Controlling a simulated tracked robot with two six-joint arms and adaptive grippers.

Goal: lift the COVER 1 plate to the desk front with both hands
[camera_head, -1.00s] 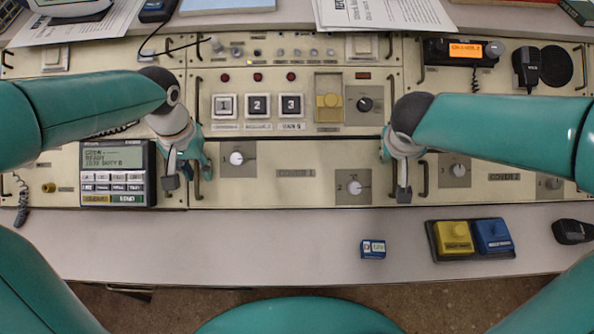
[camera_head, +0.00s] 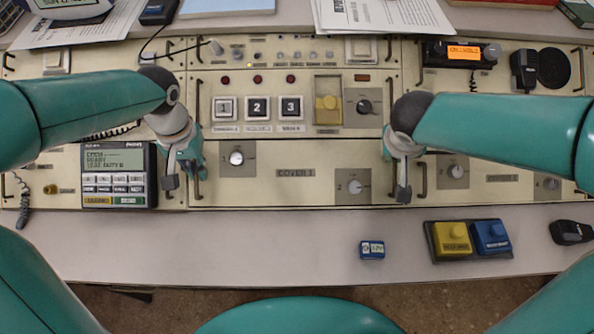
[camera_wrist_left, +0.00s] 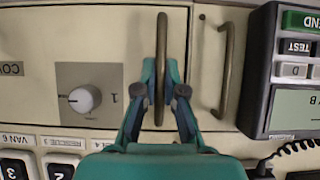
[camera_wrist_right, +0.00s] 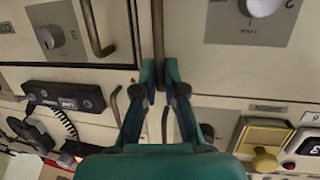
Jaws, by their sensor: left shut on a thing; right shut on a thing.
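The COVER 1 plate (camera_head: 295,187) is a cream panel with two white knobs, lying flush in the lower middle of the console. My left gripper (camera_head: 183,172) is at its left end. In the left wrist view my left gripper (camera_wrist_left: 161,88) is shut on the plate's upright bar handle (camera_wrist_left: 162,50), with the knob marked 1 (camera_wrist_left: 84,98) beside it. My right gripper (camera_head: 402,182) is at the plate's right end. In the right wrist view my right gripper (camera_wrist_right: 163,92) is shut on the other bar handle (camera_wrist_right: 158,35). In the head view my grippers partly hide both handles.
A keypad terminal (camera_head: 118,176) stands close left of my left gripper. The COVER 2 panel (camera_head: 500,190) adjoins on the right. A small blue-white box (camera_head: 372,250) and a yellow-blue button block (camera_head: 468,240) are on the desk front (camera_head: 220,245), which is clear further left.

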